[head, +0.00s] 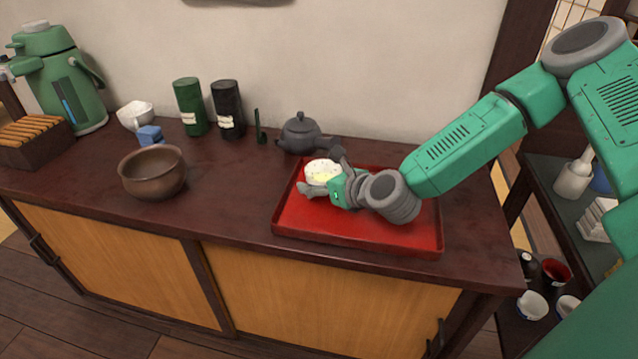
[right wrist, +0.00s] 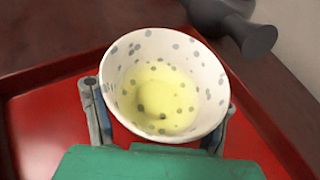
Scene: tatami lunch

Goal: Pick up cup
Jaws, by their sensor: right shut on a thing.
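A white cup with grey-blue dots (head: 322,171) and a yellowish inside is at the left part of the red tray (head: 290,221) in the head view. It also shows large in the right wrist view (right wrist: 165,85), its opening facing the camera. My right gripper (head: 325,174) has its fingers on both sides of the cup and is shut on it. In the right wrist view the fingers (right wrist: 160,120) press against the cup's left and right sides. I cannot tell whether the cup touches the tray. My left gripper is not in view.
A dark teapot (head: 300,133) stands behind the tray, close to the cup. A brown bowl (head: 153,172), a green canister (head: 190,107), a black canister (head: 228,109) and a green flask (head: 60,80) stand farther left. The counter between bowl and tray is clear.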

